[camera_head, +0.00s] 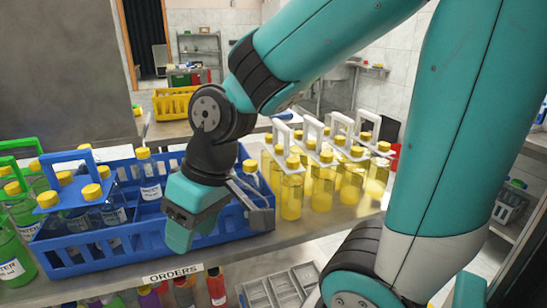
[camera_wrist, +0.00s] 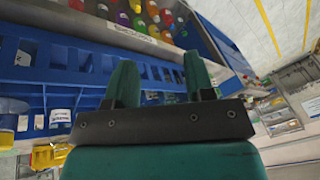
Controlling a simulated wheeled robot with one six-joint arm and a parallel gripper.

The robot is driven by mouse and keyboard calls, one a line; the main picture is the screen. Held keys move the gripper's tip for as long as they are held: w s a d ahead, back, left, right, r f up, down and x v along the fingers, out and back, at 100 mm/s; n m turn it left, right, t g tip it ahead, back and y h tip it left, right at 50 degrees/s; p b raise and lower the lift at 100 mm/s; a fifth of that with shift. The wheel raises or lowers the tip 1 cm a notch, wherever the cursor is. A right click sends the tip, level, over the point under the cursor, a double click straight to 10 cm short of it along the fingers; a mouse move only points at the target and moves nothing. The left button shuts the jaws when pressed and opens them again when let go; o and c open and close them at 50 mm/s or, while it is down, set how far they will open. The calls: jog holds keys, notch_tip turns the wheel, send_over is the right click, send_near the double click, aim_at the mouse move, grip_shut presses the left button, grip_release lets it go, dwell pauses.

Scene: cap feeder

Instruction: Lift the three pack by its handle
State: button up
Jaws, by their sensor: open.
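A pack with a blue handle (camera_head: 69,155) and yellow-capped bottles stands at the left in a blue crate (camera_head: 140,240). Packs with white handles (camera_head: 312,132) hold bottles of yellow liquid (camera_head: 291,192) on the counter to the right of the crate. Packs with green handles (camera_head: 20,145) stand at the far left. I cannot tell which is the three pack. My gripper (camera_head: 190,218) is over the right part of the crate, apart from every handle. In the wrist view my gripper (camera_wrist: 160,80) is open and empty, with the crate's slotted wall (camera_wrist: 60,60) beyond its fingers.
Single yellow-capped bottles (camera_head: 149,178) stand in the crate near my gripper. An ORDERS label (camera_head: 172,274) is on the counter's front edge, with coloured bottles on a shelf below. A yellow crate (camera_head: 173,103) is on a counter behind. A grey tray (camera_head: 275,290) lies low in front.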

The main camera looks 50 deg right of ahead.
jog(key=w+d+r+m+t+h+p, duration=0.1)
jog(key=w+d+r+m+p, duration=0.25)
jog(key=d+r+p, duration=0.4)
jog(key=m+h+p, duration=0.5)
jog(key=m+p, duration=0.1)
jog(key=p, duration=1)
send_near(282, 123)
jog(key=shift+t, duration=0.4)
jog(key=x, duration=0.2)
jog(key=p+x, duration=0.1)
jog(key=x, duration=0.3)
jog(key=shift+s+f+p, duration=0.15)
jog(key=shift+s+p, duration=0.2)
jog(key=shift+s, duration=0.05)
jog(key=shift+p+x, duration=1.1)
jog(key=shift+x, duration=1.55)
jog(key=shift+a, duration=0.15)
grip_shut()
